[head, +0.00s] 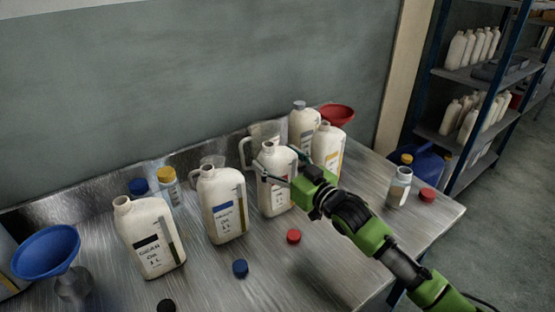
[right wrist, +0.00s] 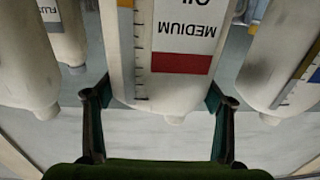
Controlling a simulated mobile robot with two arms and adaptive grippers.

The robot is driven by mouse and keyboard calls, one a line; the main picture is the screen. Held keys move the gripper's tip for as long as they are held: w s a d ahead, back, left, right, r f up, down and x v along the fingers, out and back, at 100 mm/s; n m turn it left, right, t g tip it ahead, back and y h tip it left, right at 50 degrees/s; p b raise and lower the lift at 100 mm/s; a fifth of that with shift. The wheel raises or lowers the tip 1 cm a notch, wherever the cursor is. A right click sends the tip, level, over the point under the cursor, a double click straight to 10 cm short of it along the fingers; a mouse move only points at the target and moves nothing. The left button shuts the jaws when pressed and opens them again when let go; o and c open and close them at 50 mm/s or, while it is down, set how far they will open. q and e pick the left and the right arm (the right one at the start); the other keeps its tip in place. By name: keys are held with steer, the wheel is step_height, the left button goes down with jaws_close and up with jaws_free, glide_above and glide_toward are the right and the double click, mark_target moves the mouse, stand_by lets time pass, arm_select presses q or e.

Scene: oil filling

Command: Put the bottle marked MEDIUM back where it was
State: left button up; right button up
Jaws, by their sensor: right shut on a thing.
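The bottle marked MEDIUM (head: 279,199) is white with a red band on its label, and its neck is uncapped. It is upright at the middle of the metal table; whether its base touches the table is hard to tell. My right gripper (head: 277,180) is shut on its upper body. In the right wrist view the bottle (right wrist: 182,70) appears upside down between the two fingers (right wrist: 165,115), with MEDIUM readable. My left gripper is not in view.
A blue-label bottle (head: 222,205) and a black-label bottle (head: 150,238) stand left. A yellow-label bottle (head: 327,150) and a grey-capped bottle (head: 302,125) stand right and behind. A blue cap (head: 240,267) and red cap (head: 293,236) lie in front. A blue funnel (head: 47,250) is far left.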

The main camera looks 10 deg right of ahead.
steer(key=o, duration=2.1)
steer(key=shift+f, duration=0.1)
steer(key=shift+r, duration=0.2)
steer(key=v, duration=1.2)
steer(key=shift+b, duration=0.45)
